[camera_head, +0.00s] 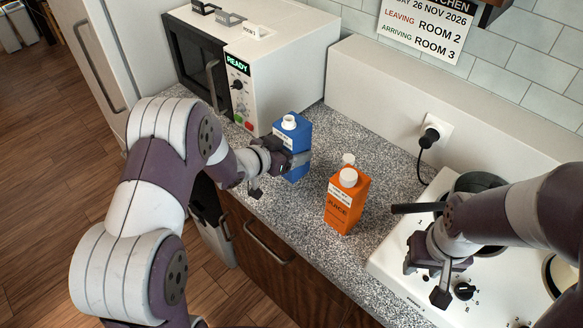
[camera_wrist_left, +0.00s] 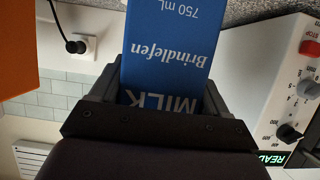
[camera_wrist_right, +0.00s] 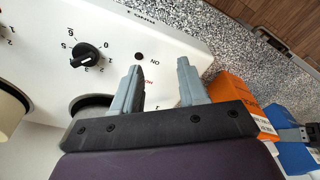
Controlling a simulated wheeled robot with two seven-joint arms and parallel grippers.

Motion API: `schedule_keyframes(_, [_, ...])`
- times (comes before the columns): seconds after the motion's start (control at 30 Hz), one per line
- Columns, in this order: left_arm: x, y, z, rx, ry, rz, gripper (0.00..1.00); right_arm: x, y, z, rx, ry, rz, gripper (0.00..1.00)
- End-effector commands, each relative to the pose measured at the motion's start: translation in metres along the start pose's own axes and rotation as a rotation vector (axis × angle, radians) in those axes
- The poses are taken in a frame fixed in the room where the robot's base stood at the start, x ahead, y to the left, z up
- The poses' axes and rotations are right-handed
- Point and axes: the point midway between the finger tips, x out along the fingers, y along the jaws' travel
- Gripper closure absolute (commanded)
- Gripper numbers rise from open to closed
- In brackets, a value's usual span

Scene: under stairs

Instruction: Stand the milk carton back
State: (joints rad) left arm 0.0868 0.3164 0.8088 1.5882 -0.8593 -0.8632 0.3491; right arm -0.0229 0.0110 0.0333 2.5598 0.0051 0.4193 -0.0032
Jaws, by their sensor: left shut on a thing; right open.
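The blue milk carton (camera_head: 296,133) with a white cap stands upright, at or just above the speckled counter; I cannot tell if its base touches. My left gripper (camera_head: 290,158) is shut on the carton from the left, and the carton fills the space between its fingers in the left wrist view (camera_wrist_left: 165,55). Its lettering reads upside down there. My right gripper (camera_head: 440,282) is open and empty above the white hob. Its two fingers (camera_wrist_right: 160,85) are apart in the right wrist view, with the blue carton (camera_wrist_right: 296,157) visible at the lower right.
An orange juice carton (camera_head: 346,200) stands on the counter (camera_head: 270,212) to the right of the milk. A microwave (camera_head: 258,68) stands behind left. The white hob (camera_head: 402,262), carrying a pan with a dark handle (camera_head: 418,208), is at right. A plug (camera_head: 430,136) sits in the wall socket.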

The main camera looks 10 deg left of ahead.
Motion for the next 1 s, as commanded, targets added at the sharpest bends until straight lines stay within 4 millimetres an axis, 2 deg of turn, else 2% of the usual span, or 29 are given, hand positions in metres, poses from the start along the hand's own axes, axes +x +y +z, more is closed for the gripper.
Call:
schedule_keyframes(0.27, [0.016, -0.001, 0.039, 0.001, 0.003, -0.001, 1.00, -0.005, 0.000, -0.001, 0.000, 0.000, 0.000, 0.57])
schedule_keyframes(0.57, [0.018, -0.001, 0.043, 0.002, 0.005, -0.002, 1.00, -0.003, 0.000, 0.000, 0.000, 0.000, 0.000, 0.57])
schedule_keyframes(0.6, [0.018, -0.001, 0.044, 0.001, 0.002, -0.002, 0.18, -0.003, 0.000, 0.000, 0.000, 0.000, 0.000, 0.57])
schedule_keyframes(0.67, [0.018, -0.001, 0.043, 0.001, 0.002, -0.002, 0.00, -0.003, 0.000, 0.000, 0.000, 0.000, 0.000, 0.57])
schedule_keyframes(0.9, [0.017, -0.001, 0.041, 0.001, 0.003, -0.002, 0.00, -0.005, 0.000, -0.001, 0.000, 0.000, 0.000, 0.57])
schedule_keyframes(1.0, [0.008, -0.002, 0.043, 0.002, 0.003, -0.003, 0.00, -0.002, 0.000, 0.000, 0.000, 0.000, 0.000, 0.57])
